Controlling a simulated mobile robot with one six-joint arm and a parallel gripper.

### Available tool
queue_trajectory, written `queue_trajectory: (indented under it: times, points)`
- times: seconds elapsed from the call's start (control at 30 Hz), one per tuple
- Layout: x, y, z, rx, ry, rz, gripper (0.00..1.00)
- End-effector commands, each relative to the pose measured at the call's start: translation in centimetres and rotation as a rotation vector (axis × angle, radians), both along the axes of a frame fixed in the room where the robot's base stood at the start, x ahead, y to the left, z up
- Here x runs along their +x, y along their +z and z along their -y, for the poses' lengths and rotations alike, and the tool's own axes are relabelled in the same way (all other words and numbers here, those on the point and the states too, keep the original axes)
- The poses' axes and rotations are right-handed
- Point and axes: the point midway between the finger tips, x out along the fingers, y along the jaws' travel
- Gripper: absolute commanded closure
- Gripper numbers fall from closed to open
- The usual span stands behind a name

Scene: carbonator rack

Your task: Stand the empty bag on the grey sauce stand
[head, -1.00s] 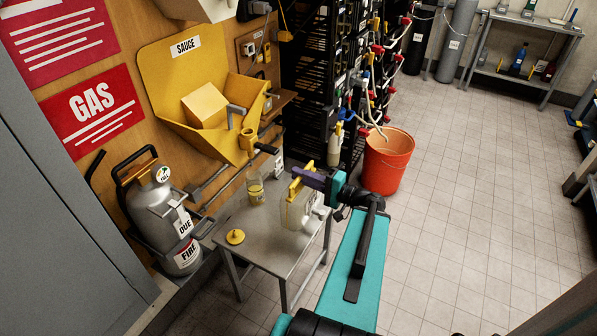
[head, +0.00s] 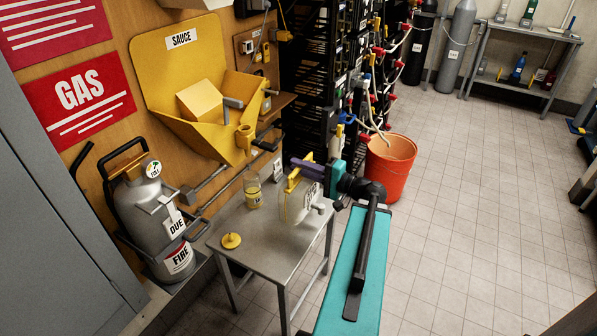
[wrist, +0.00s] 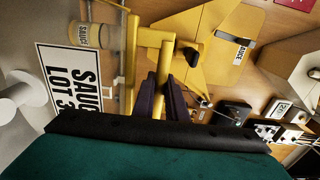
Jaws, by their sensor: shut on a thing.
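My gripper (head: 298,172) is shut on the yellow bar (wrist: 133,65) along the top of the bag. The clear, empty-looking bag (head: 295,209) hangs upright below it and has a white spout. Its label (wrist: 72,78), reading SAUCE LOT, shows in the wrist view. The bag is over the right part of the grey sauce stand (head: 262,248), a small metal table. Whether its bottom touches the top, I cannot tell. The purple fingers (wrist: 163,97) partly cover the bar in the wrist view.
A labelled sauce jar (head: 254,195) and a yellow cap (head: 231,241) are on the stand, left of the bag. The yellow sauce hopper (head: 160,75) hangs on the wall behind. An orange bucket (head: 388,170) stands right of the stand. Open tiled floor lies right.

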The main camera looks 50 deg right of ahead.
Motion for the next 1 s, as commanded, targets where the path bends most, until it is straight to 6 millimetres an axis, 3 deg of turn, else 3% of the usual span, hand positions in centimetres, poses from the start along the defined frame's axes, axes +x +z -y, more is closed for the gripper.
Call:
queue_trajectory:
  times: [0.5, 1.0]
  points:
    - [3.8, -0.4, 3.6, 0.001, 0.001, 0.001, 1.0]
    - [4.3, -0.5, 3.9, 0.001, 0.001, 0.001, 1.0]
